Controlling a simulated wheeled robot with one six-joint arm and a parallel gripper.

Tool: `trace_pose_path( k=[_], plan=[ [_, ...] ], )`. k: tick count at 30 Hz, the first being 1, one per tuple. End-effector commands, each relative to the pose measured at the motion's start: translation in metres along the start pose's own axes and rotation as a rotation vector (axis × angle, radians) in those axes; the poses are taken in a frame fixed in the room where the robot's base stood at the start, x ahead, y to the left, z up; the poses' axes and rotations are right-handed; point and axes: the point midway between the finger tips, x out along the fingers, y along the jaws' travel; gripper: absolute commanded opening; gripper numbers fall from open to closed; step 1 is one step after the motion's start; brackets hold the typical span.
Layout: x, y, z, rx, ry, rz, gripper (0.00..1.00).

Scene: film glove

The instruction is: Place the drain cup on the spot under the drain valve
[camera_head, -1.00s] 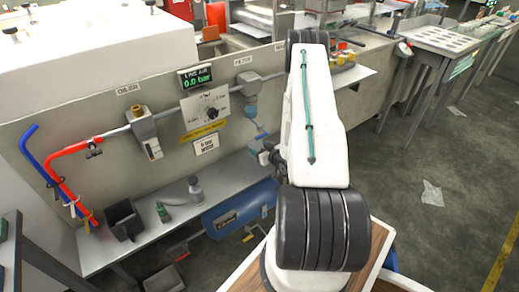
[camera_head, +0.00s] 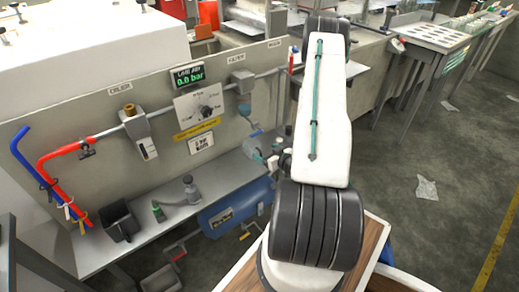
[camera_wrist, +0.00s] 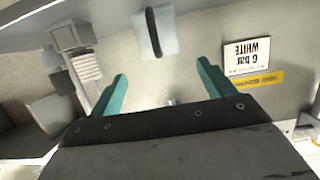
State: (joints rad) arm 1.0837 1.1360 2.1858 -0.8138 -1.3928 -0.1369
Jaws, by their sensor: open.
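My gripper (camera_wrist: 160,68) shows two teal fingers, wide apart with nothing between them, in the wrist view. In the head view my gripper (camera_head: 263,157) is beside the right part of the panel, above the shelf, partly hidden by my arm. The filter (camera_head: 243,86) hangs on the pipe with a bluish part below it. The drain valve and the spot under it cannot be made out clearly. I cannot identify the drain cup for certain. A black open container (camera_head: 120,221) stands at the shelf's left end. A pale piece with a dark stripe (camera_wrist: 141,34) lies beyond my fingertips.
The panel (camera_head: 80,112) carries an oiler (camera_head: 136,126), a pressure display (camera_head: 188,76) and a dial plate (camera_head: 202,107). A grey bottle (camera_head: 192,190) and a small green item (camera_head: 158,212) are on the shelf (camera_head: 225,176). A blue tank (camera_head: 237,208) is below. Red and blue hoses hang left.

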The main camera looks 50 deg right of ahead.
Motion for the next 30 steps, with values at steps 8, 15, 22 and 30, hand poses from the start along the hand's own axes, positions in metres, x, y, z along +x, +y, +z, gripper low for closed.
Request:
trace_pose_path(
  k=[8,15,22,30],
  plan=[
    [-0.03,0.0,0.0,0.0,0.0,0.001,0.82],
    [-0.031,-0.001,0.0,0.0,0.0,-0.001,0.82],
    [-0.031,0.0,0.0,0.0,0.0,-0.001,0.82],
    [-0.031,0.0,0.0,0.0,0.0,-0.001,0.82]
  ],
)
